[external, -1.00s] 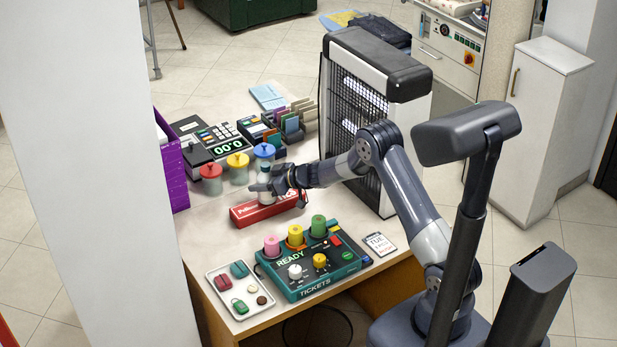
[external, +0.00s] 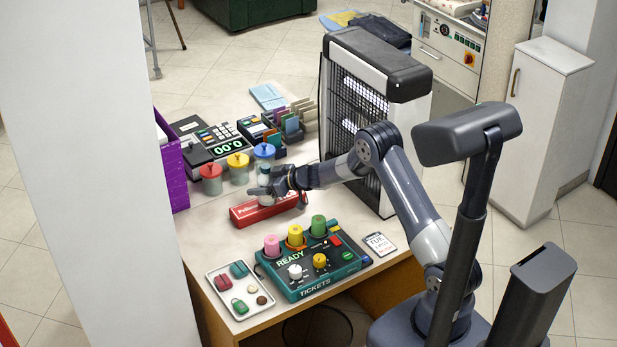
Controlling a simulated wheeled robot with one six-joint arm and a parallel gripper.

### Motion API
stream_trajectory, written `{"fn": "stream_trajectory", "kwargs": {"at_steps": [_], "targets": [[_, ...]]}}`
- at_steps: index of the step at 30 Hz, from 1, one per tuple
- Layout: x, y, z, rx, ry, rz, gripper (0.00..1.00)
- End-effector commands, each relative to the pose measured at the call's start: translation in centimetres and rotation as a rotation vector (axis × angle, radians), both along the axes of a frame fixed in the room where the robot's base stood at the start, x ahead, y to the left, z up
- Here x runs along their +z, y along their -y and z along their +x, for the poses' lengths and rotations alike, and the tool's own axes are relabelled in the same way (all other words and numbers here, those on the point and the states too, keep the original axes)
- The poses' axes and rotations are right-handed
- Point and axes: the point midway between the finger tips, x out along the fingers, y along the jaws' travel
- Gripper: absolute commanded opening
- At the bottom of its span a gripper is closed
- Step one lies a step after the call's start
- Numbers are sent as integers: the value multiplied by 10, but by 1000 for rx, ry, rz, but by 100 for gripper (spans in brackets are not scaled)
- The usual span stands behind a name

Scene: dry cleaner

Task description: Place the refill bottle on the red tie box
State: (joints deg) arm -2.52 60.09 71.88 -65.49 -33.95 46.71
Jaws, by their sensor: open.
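The refill bottle (external: 266,200), pale and translucent, stands upright on the red tie box (external: 240,215), toward the middle of its top. The box lies on the counter in front of the lidded jars. My gripper (external: 265,190) is open at the bottle, with its fingers around the bottle's middle. The fingers hide part of the bottle, and I cannot tell whether either one still touches it.
Jars with red (external: 211,179), yellow (external: 238,168) and blue (external: 263,151) lids stand close behind. The green ticket console (external: 330,280) with colored spools is in front. A tray (external: 239,313) of small items lies front left. A tall dark-grilled unit (external: 345,120) stands behind my arm.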

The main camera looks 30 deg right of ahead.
Motion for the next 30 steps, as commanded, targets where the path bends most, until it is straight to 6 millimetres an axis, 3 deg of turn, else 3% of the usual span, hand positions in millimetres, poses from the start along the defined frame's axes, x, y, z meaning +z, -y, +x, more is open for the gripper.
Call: {"fn": "stream_trajectory", "kwargs": {"at_steps": [5,19,30], "targets": [[8,10,-12,-2,1,0,73],[42,58,-78,-2,1,1,73],[48,65,-90,0,1,-1,73]]}}
